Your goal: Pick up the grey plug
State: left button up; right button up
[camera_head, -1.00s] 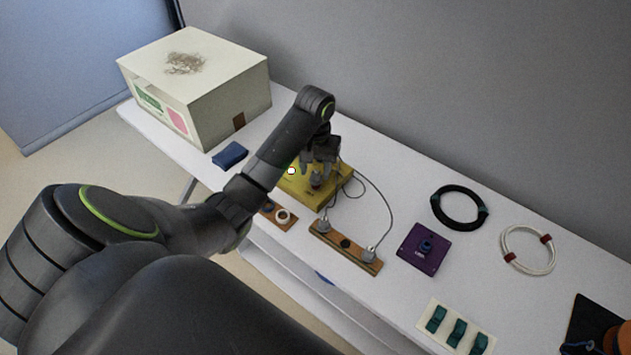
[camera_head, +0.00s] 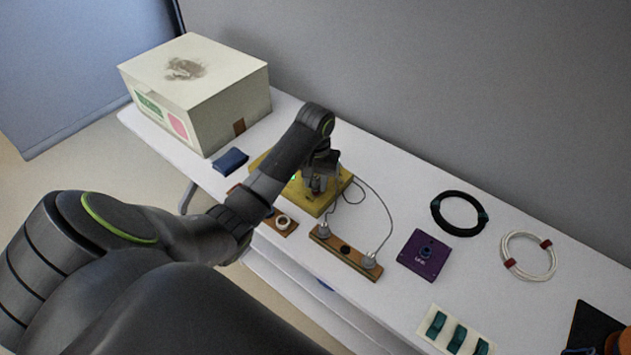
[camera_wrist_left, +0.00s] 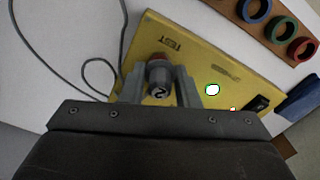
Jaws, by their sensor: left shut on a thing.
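The grey plug (camera_wrist_left: 158,80) has a "2" on its end and stands at a red-ringed socket on the yellow test box (camera_wrist_left: 202,58). My left gripper (camera_wrist_left: 160,92) is shut on the plug, with one finger on each side. In the head view my left gripper (camera_head: 317,178) is low over the yellow box (camera_head: 325,203). I cannot tell whether the plug is fully seated. My right gripper is not in view.
A wooden strip (camera_head: 350,262) holds two corded plugs. A purple box (camera_head: 423,254), black cable coil (camera_head: 436,207) and white coil (camera_head: 506,256) lie right. A large pale box (camera_head: 230,110) and blue cloth (camera_head: 230,160) are left. Thin cords (camera_head: 385,205) curve beside the yellow box.

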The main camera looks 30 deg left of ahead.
aim_at(315, 177)
pick_arm(q)
jog(key=shift+w+r, duration=0.1)
jog(key=shift+r, duration=0.3)
notch_tip(315, 177, up, 5)
jog(key=shift+f+p, duration=0.15)
jog(key=shift+p, duration=0.75)
notch_tip(315, 177, up, 3)
jog(key=p, duration=0.3)
jog(key=shift+r+p, duration=0.8)
jog(key=shift+f, duration=0.1)
